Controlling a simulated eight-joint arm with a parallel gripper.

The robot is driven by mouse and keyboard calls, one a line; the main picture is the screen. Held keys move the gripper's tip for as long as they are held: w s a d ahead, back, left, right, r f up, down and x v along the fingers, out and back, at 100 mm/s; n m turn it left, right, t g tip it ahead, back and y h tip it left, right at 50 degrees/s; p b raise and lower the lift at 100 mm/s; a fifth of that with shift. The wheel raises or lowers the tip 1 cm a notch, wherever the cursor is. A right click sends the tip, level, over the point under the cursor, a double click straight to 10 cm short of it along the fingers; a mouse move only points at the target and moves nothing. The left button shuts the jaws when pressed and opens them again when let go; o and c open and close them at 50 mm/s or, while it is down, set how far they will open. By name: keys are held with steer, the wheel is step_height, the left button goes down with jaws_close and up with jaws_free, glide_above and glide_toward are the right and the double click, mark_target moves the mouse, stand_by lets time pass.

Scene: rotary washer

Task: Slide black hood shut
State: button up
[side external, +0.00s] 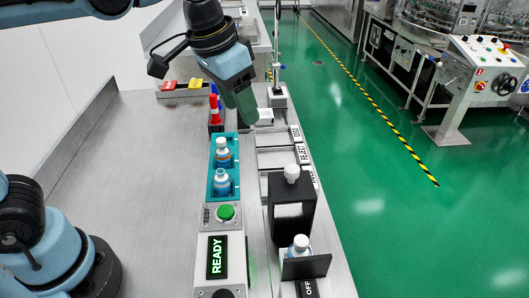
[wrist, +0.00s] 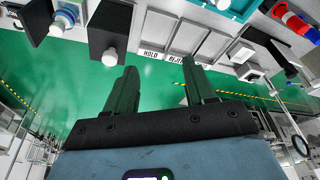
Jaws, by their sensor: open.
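The black hood (side external: 291,215) is a box with a white knob (side external: 292,173) on top. It stands on the right side of the bench, with a pale panel showing in its front. In the wrist view the hood (wrist: 110,22) is at the upper left, with its knob (wrist: 109,57) toward me. My gripper (side external: 250,112) is open and empty above the bench, behind the hood in the side view and apart from it. Its two fingers (wrist: 158,65) are spread in the wrist view. The inside of the hood is hidden.
A teal tray (side external: 236,168) holds two white-capped bottles left of the hood. A bottle (side external: 300,246) behind a black plate (side external: 306,267) stands in front. A green button (side external: 226,212) and READY display (side external: 217,257) are nearby. Labelled lanes (side external: 275,158) lie behind the hood.

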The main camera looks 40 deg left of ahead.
mark_target(293, 168)
steer(key=w+d+r+m+g, duration=0.2)
steer(key=d+r+m+g, duration=0.1)
steer(key=d, duration=0.8)
steer(key=shift+y, duration=0.4)
steer(key=f, duration=1.1)
steer(key=shift+a+f, duration=0.2)
steer(key=shift+f, duration=0.05)
steer(key=shift+c, duration=0.4)
jaws_close()
steer(key=shift+s+d, duration=0.1)
steer(key=shift+s, duration=0.05)
